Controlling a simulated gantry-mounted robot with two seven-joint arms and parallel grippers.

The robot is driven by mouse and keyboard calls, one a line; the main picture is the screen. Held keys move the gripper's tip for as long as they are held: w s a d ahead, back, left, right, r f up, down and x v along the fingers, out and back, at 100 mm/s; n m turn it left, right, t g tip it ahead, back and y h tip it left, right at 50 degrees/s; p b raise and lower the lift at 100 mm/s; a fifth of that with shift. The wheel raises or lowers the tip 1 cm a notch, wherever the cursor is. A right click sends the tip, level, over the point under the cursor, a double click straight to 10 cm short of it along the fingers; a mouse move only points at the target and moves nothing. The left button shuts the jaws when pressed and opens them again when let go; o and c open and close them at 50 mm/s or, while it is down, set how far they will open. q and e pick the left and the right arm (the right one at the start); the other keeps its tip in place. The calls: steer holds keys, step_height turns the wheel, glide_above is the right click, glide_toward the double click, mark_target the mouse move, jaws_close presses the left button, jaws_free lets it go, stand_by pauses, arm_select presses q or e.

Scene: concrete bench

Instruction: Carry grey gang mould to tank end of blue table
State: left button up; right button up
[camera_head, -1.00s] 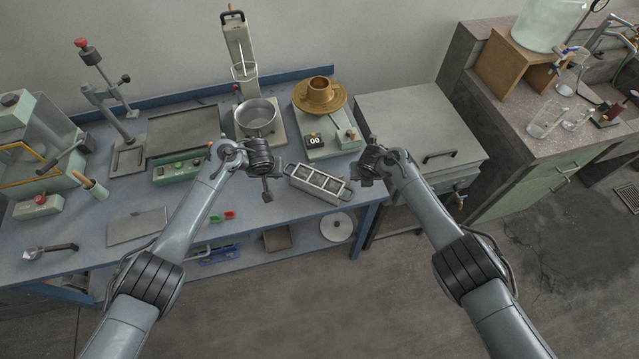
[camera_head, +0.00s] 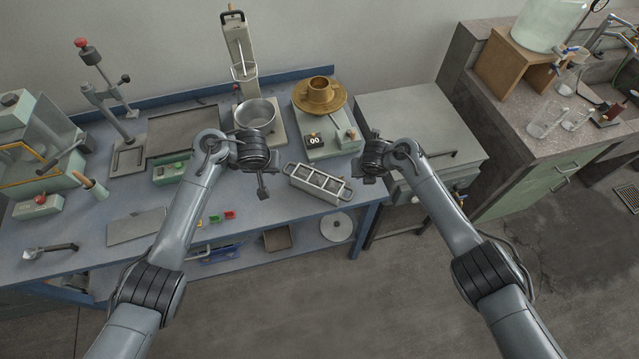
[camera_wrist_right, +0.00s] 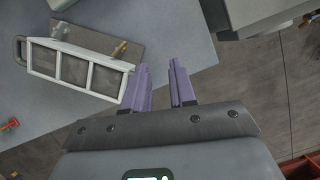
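The grey gang mould (camera_head: 318,186), a long frame with three square cells and a handle at each end, lies on the blue table (camera_head: 290,212) near its front right. It also shows in the right wrist view (camera_wrist_right: 78,68). My left gripper (camera_head: 263,193) is left of the mould's left handle, apart from it; its finger gap cannot be made out in the head view. My right gripper (camera_head: 364,172) is right of the mould, apart from it. In the right wrist view its two purple fingers (camera_wrist_right: 160,90) stand apart with nothing between them.
A grey lidded tank (camera_head: 415,125) stands against the table's right end. A flat grey plate (camera_head: 137,226) lies at the left front.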

steer(key=v, duration=0.7)
steer(key=shift+r, duration=0.3)
steer(key=shift+s, duration=0.1)
